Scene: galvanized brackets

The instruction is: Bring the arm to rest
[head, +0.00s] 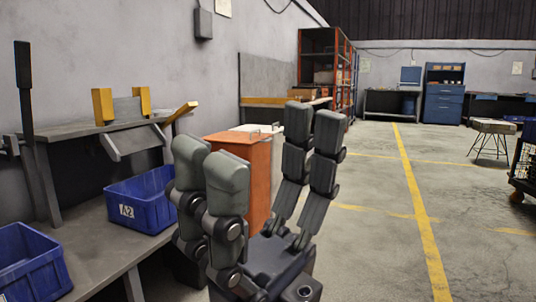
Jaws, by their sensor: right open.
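My right gripper (262,152) stands large in the lower middle of the head view, with its dark base low and its grey-padded fingers pointing up. The fingers are spread wide apart. It is open, and nothing shows between the fingers except the background. My left gripper is not in view.
A workbench (92,240) at the left holds a blue bin marked A2 (128,211) and another blue bin (30,262). An orange cabinet (258,165) stands behind my gripper. Open floor with yellow lines (420,215) lies right; a stool (493,128) stands farther off.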

